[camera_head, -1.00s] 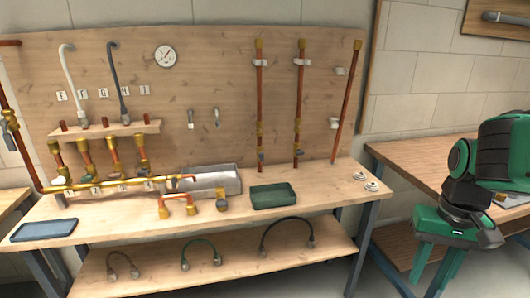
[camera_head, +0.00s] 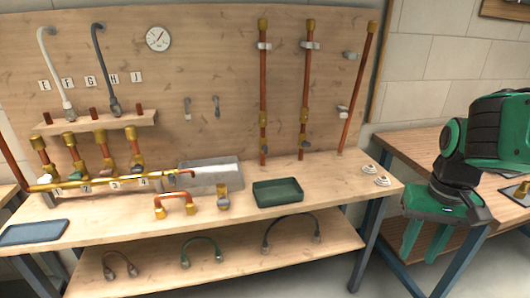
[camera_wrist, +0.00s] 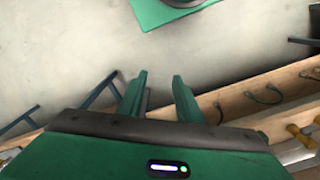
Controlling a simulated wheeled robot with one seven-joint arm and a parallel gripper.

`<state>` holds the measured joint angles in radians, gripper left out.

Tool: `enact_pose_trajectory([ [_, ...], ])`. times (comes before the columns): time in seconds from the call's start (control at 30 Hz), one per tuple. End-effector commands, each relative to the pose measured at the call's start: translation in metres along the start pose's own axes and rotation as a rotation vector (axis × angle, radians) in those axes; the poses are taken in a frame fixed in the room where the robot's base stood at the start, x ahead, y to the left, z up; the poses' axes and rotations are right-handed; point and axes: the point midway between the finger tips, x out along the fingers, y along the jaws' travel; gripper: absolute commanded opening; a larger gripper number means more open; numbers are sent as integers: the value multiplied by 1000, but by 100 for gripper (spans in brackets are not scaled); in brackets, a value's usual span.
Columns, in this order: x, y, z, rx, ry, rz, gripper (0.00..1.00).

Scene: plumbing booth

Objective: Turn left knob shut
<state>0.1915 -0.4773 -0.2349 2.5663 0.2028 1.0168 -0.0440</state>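The pictures do not make clear which knob is the left one. Small valve knobs sit on the brass manifold (camera_head: 100,183) at the left of the bench, among them a green one (camera_head: 78,171). My gripper (camera_head: 426,240) hangs fingers down at the right, well away from the knobs. It is open and empty; its fingers also show apart in the wrist view (camera_wrist: 160,98).
On the workbench (camera_head: 330,187) stand a green tray (camera_head: 277,192), a grey metal box (camera_head: 208,177) and a small copper pipe piece (camera_head: 176,200). A blue tablet-like plate (camera_head: 34,232) lies at left. A second table (camera_head: 412,150) stands behind my arm. Hoses lie on the lower shelf.

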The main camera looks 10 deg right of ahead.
Motion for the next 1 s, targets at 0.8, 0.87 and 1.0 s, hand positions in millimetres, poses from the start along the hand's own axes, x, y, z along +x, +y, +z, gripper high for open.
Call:
enact_pose_trajectory([
  [0.8,118,18,-224,-646,201,591,32],
  [0.87,120,17,-241,-718,221,660,32],
  [1.0,119,8,-279,-896,270,830,32],
])
